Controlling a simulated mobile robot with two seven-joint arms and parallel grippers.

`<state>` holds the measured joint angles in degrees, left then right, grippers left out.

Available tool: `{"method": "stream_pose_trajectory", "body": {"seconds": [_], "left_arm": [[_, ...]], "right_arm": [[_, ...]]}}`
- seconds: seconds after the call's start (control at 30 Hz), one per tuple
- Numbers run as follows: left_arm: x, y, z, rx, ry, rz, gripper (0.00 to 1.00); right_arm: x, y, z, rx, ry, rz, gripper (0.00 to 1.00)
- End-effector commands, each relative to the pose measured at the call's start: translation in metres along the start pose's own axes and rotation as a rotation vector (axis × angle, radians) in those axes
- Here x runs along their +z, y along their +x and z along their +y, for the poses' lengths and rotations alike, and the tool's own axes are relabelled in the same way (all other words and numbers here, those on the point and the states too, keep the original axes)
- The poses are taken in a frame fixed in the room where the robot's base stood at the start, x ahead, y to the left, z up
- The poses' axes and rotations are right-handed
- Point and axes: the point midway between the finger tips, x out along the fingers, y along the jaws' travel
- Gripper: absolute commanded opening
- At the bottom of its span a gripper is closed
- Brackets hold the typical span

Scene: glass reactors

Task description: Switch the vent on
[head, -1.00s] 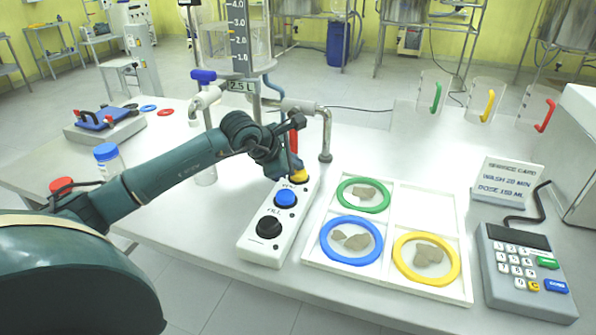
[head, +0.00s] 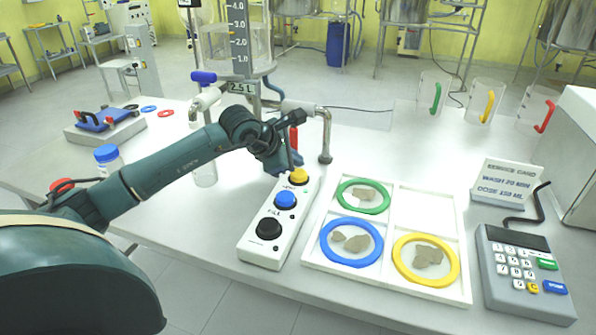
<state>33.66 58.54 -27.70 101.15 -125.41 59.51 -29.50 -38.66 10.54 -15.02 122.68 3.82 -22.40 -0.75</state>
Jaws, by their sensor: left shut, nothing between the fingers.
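A white control box (head: 254,240) stands on the table with a black knob (head: 269,228), a blue button (head: 285,199) and a yellow button (head: 298,175) in a row. A label reading FILL lies between the black knob and the blue button. The small label by the yellow button is too blurred to read surely. My left gripper (head: 290,168) is shut and empty, just above and behind the yellow button. The arm hides the far end of the box, and I cannot tell whether the fingers touch the button. My right gripper is not in view.
A glass vessel with a scale (head: 238,50) and metal pipes stands behind the box. A white tray (head: 425,210) with coloured rings lies right of it. A keypad device (head: 522,270) and a sign card (head: 506,183) are further right. A blue-capped bottle (head: 107,158) is at left.

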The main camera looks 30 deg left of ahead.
Motion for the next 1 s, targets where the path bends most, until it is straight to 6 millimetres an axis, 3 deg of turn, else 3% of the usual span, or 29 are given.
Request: {"method": "stream_pose_trajectory", "body": {"seconds": [0.5, 1.0], "left_arm": [[0.027, -0.037, 0.027, 0.001, 0.001, 0.000, 0.00], [0.028, -0.038, 0.028, 0.000, 0.000, 0.000, 0.00]], "right_arm": [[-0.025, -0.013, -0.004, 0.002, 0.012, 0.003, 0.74], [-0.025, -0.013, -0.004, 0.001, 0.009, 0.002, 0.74]]}}
